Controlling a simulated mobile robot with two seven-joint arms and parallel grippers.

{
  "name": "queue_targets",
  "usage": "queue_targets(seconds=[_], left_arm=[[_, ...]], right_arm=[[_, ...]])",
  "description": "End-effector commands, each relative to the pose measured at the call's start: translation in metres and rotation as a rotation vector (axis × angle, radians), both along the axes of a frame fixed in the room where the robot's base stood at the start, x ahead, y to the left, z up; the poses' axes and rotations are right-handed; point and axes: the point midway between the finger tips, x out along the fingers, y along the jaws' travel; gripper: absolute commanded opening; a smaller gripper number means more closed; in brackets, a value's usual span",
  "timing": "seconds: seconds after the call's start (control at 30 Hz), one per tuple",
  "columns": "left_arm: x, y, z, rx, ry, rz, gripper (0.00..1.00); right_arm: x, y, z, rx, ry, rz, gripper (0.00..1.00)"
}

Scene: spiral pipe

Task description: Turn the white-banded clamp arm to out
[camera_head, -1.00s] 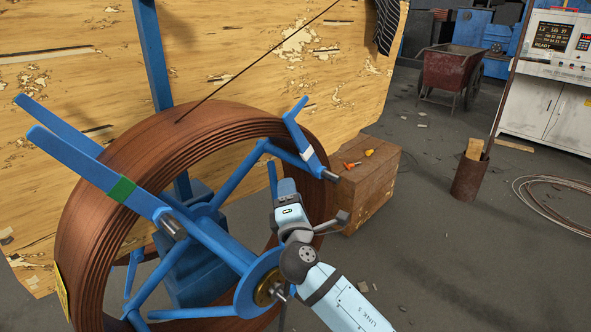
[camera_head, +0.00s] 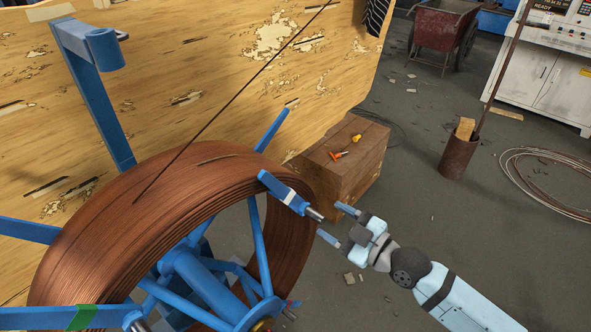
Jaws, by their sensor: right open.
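The white-banded clamp arm (camera_head: 275,187) is a short blue bar with a white band and a grey metal tip. It lies at the right upper rim of the brown coil (camera_head: 150,205), its tip pointing right and down. My right gripper (camera_head: 333,222) is just right of that tip, with its two blue fingers spread apart and facing it. The gripper appears empty; I cannot tell whether a finger touches the tip. A green-banded clamp arm (camera_head: 108,318) is at the bottom left, partly cut off. My left gripper is not in view.
A wooden crate (camera_head: 350,172) with orange-handled tools stands behind the gripper. A rusty bin (camera_head: 458,157) and a wire coil (camera_head: 560,185) are at right. Grey floor between is mostly clear.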

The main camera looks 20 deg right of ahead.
Motion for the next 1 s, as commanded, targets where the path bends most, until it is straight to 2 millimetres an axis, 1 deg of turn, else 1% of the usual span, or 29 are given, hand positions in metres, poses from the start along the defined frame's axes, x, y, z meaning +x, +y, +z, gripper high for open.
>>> queue_targets(seconds=[0.07, 0.17, 0.5, 0.7, 0.83, 1.0], left_arm=[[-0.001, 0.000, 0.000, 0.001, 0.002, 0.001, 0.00], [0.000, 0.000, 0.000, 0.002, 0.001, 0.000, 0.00], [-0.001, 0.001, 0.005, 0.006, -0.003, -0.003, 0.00], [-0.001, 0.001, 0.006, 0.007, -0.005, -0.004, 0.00], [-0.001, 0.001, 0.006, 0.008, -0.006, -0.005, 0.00], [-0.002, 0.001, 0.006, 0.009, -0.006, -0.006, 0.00]], right_arm=[[0.003, 0.003, 0.001, 0.012, 0.004, 0.002, 0.59], [0.014, 0.010, 0.001, 0.011, 0.003, 0.001, 0.59], [0.073, 0.049, 0.002, 0.011, 0.003, 0.001, 0.59], [0.100, 0.067, 0.001, 0.010, 0.003, 0.001, 0.59], [0.110, 0.073, 0.001, 0.008, 0.003, 0.001, 0.59], [0.114, 0.076, -0.001, 0.006, 0.004, 0.001, 0.59]])
